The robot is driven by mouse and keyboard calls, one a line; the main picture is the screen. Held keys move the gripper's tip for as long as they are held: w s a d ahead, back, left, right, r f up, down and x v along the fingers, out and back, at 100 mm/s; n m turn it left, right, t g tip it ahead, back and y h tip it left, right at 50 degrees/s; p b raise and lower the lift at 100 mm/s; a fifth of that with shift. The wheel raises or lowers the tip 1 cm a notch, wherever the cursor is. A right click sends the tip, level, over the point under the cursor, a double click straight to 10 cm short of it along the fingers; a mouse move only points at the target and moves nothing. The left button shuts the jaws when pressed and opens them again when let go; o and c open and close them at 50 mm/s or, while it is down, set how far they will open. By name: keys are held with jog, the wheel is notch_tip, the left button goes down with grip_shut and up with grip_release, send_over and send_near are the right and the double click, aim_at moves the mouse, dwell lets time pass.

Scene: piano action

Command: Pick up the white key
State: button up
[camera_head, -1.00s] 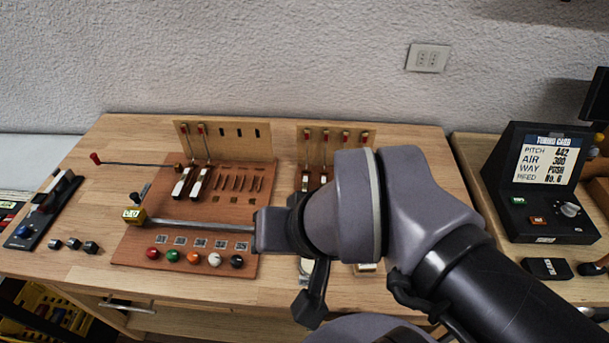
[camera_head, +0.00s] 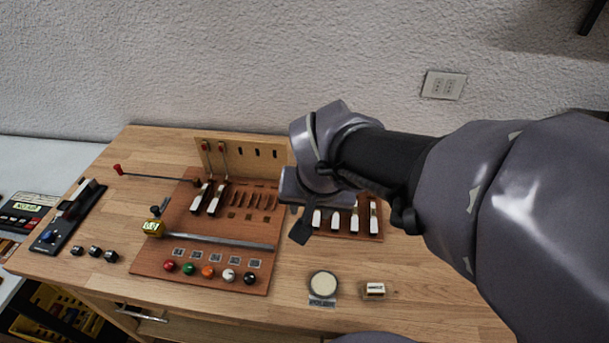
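Several white-tipped keys are in view, and I cannot tell which one is the white key. Two white-tipped keys (camera_head: 206,198) lie side by side in the left part of the brown board (camera_head: 150,245). Several more white-tipped keys (camera_head: 335,222) stand in a row on a second brown board (camera_head: 376,236) to the right. My gripper (camera_head: 301,229) shows only as a dark part below my grey wrist, at the left end of this row. Its fingers are not clearly seen, so I cannot tell whether it is open or holds anything.
Several coloured balls (camera_head: 208,272) line the front of the left board, below a metal bar (camera_head: 215,235). A round pale disc (camera_head: 323,284) and a small labelled block (camera_head: 374,289) lie in front of the right board. The table's (camera_head: 440,300) right front is mostly clear.

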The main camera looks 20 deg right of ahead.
jog(key=h, duration=0.1)
send_near(317, 216)
jog(key=f+b, duration=0.1)
jog(key=b, duration=0.1)
jog(key=w+f+b, duration=0.1)
jog(key=b, duration=0.1)
jog(key=shift+w+d+f+g, duration=0.15)
jog(key=shift+w+d+g, duration=0.1)
jog(key=shift+d+g, duration=0.1)
jog(key=b+x, duration=0.3)
jog(key=x, duration=0.3)
jog(key=shift+a, duration=0.2)
jog(key=shift+w, duration=0.1)
jog(key=shift+c, duration=0.9)
grip_shut()
